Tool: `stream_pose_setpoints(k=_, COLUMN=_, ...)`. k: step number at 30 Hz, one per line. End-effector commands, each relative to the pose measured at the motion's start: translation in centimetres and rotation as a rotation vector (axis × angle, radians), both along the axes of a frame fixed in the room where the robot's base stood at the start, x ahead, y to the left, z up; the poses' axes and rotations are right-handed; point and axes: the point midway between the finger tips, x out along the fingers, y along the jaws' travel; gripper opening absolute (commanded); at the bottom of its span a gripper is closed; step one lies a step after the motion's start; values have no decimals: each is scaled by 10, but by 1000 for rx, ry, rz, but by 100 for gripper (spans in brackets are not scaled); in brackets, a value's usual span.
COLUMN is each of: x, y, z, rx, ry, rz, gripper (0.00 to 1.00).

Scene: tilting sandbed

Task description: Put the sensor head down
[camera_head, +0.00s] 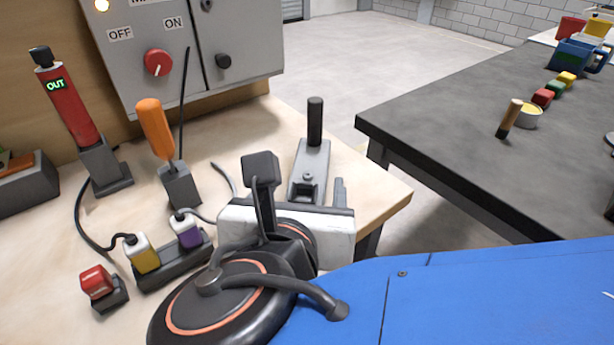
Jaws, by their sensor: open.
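My gripper (314,196) is at the lower middle, seen from behind, over the near right part of the bench. It is open. One grey finger shows at its right; the other is hard to make out, hidden by the white gripper body. A grey block with an upright black post (315,122) is just beyond the gripper, close to the fingers; I cannot tell whether they touch. Nothing in view is clearly marked as the sensor head, and I cannot tell whether this block is it. A red device (71,108) with a green "OUT" display leans in a grey holder at the left.
An orange-handled tool (154,128) stands in a grey holder. Yellow (142,255) and purple (187,232) cabled blocks sit in a dark dock, with a red block (96,281) nearby. A grey control cabinet (205,75) is behind. A dark table (450,120) stands right, across a gap.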

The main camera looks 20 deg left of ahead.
Motion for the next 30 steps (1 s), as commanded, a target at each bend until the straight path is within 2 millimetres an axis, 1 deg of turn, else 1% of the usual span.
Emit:
stream_pose_setpoints(k=1, x=-7, y=-1, z=3, rx=2, ry=1, rz=5, gripper=65)
stream_pose_setpoints(k=6, x=-24, y=-7, z=10, rx=0, ry=0, rz=2, gripper=65)
stream_pose_setpoints(k=12, x=-36, y=-11, z=15, rx=0, ry=0, rz=1, gripper=65)
stream_pose_setpoints(k=17, x=-39, y=-12, z=17, rx=0, ry=0, rz=1, gripper=65)
stream_pose_setpoints(k=30, x=-39, y=-12, z=17, rx=0, ry=0, rz=1, gripper=65)
